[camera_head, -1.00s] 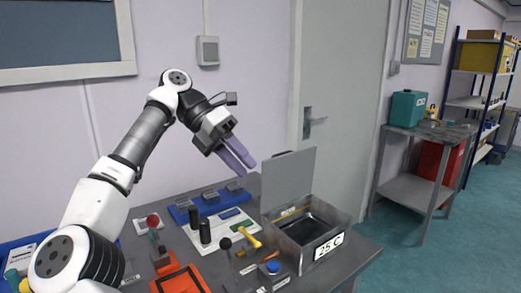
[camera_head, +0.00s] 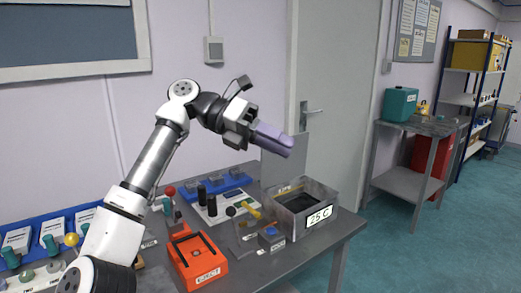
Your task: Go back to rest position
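My gripper (camera_head: 276,139) is raised above the table, its purple fingers pointing right and slightly down. The fingers appear close together from this side, and I cannot tell whether there is a gap between them. Nothing shows in or beyond the fingertips. It hangs over the back of the metal box (camera_head: 320,216) labelled "25 C", clear of it. The box's raised lid (camera_head: 284,172) stands behind, partly hidden by the fingers.
The grey table (camera_head: 343,232) holds an orange fixture (camera_head: 197,262), a blue rack (camera_head: 217,187), black cylinders on a white sheet, a yellow-handled tool (camera_head: 251,210) and red- and black-knobbed levers. A side table (camera_head: 404,183) with a teal case (camera_head: 399,103) stands right. Teal floor there is open.

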